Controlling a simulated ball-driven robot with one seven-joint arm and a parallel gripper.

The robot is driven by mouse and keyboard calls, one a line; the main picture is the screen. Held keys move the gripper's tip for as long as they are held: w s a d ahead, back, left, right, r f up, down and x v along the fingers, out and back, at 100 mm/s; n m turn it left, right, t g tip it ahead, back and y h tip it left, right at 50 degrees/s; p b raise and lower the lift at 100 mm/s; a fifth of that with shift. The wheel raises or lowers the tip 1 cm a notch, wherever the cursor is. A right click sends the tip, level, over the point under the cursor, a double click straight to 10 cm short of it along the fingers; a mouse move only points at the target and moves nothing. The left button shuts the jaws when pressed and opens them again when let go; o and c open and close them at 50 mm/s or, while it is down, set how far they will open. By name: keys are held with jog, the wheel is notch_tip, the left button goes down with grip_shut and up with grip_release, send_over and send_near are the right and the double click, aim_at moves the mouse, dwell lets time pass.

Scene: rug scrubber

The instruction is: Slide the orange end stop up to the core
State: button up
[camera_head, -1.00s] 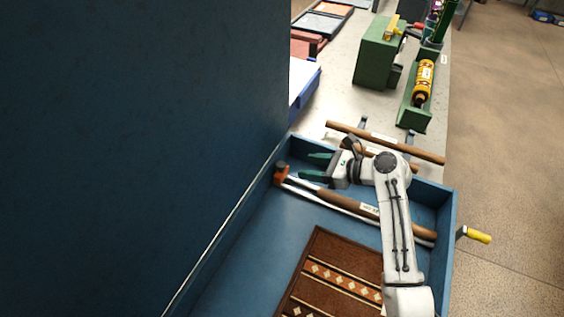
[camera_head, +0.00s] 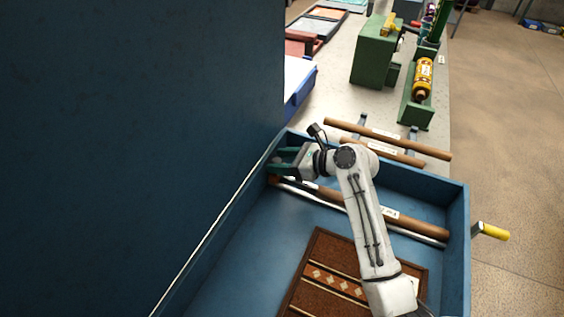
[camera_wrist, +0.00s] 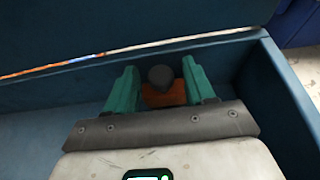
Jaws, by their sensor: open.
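The orange end stop (camera_wrist: 165,96) shows in the wrist view, with a dark grey rounded knob (camera_wrist: 161,75) on it. My gripper (camera_wrist: 160,70) is open, with one green finger on each side of the stop. I cannot tell whether either finger touches it. In the head view my gripper (camera_head: 273,160) is at the far left corner of the blue tray and hides the stop. The brown core (camera_head: 408,221) lies across the tray beside a silver rod (camera_head: 395,228). My arm covers part of the core, and the gap between stop and core is hidden.
The blue tray wall (camera_wrist: 285,85) is close to my gripper on the right in the wrist view. A tall dark blue panel (camera_head: 140,120) stands left. A patterned rug (camera_head: 340,275) lies in the tray. Brown rollers (camera_head: 390,137) rest behind, and a yellow-handled crank (camera_head: 490,232) sticks out right.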

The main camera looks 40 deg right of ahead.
jog(key=shift+c, duration=0.4)
grip_shut()
